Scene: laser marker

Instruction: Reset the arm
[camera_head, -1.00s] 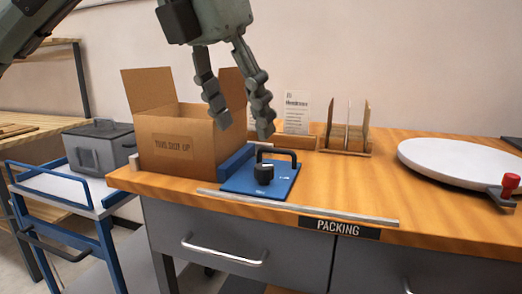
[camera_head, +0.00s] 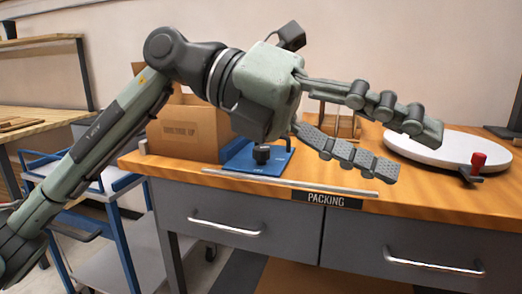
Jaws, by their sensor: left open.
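My left gripper (camera_head: 415,149) is open and empty. Its arm comes in from the left, and the fingers point right, held in the air in front of the packing bench (camera_head: 250,184). The hand hides part of the cardboard box (camera_head: 185,138) and part of the blue plate (camera_head: 272,165) with its black knob. My right gripper is out of view.
A white round turntable (camera_head: 455,150) with a red-knobbed clamp (camera_head: 477,162) stands on the bench at right. A metal strip (camera_head: 290,183) runs along the front edge above grey drawers. A blue cart (camera_head: 110,190) stands at left. A wooden rack (camera_head: 345,125) is partly hidden behind the fingers.

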